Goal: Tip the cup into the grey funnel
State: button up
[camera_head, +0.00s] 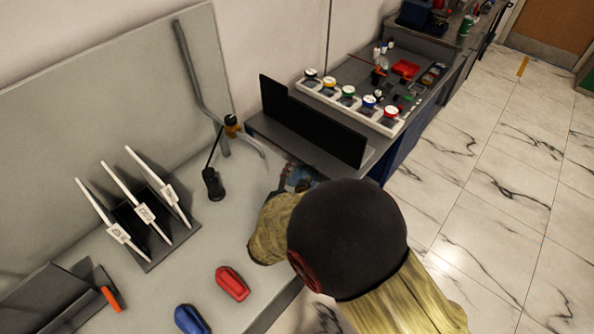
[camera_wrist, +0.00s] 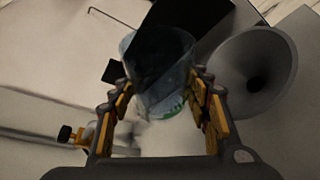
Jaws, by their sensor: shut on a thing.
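In the wrist view a clear, bluish see-through cup (camera_wrist: 158,62) with a green patch low down sits between the fingers of my gripper (camera_wrist: 161,88). The gripper is shut on it, with yellow and dark pads at both sides. The grey funnel (camera_wrist: 234,62) is just right of the cup, its wide mouth and dark hole facing the camera. In the picture the cup's right side is close to the funnel's rim; I cannot tell the height gap. I cannot tell how far the cup is tilted. In the head view my arm hides the gripper and funnel.
A dark upright panel (camera_head: 312,125) stands on the bench behind my arm. A white rack of coloured-lid jars (camera_head: 349,97) is beyond it. At the left are a stand with white levers (camera_head: 145,214), a red item (camera_head: 232,283) and a blue item (camera_head: 190,319).

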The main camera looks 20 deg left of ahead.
aim_at(311, 175)
jog(key=shift+r+n+p, duration=0.15)
jog(key=shift+n+p, duration=0.15)
jog(key=shift+p, duration=0.6)
jog(key=n+p, duration=0.1)
jog(key=p, duration=0.1)
jog(key=n+g+h+p, duration=0.1)
jog(key=p, duration=0.1)
jog(key=n+p, duration=0.1)
jog(key=p, duration=0.1)
jog(key=shift+s+d+r+h, duration=0.15)
jog(key=shift+d+r+h, duration=0.1)
jog(key=shift+d+h, duration=0.15)
jog(key=n+p, duration=0.1)
jog(key=p, duration=0.1)
jog(key=d+n+g+h+p, duration=0.1)
jog(key=p, duration=0.1)
jog(key=shift+s+d+r, duration=0.1)
jog(key=shift+s+r, duration=0.1)
jog(key=shift+r, duration=0.05)
jog(key=shift+s+d+n+g+h+p, duration=0.25)
jog(key=shift+d+n+h+p, duration=0.35)
jog(key=shift+n+p, duration=0.6)
jog(key=shift+w+h, duration=0.1)
jog(key=shift+h, duration=0.2)
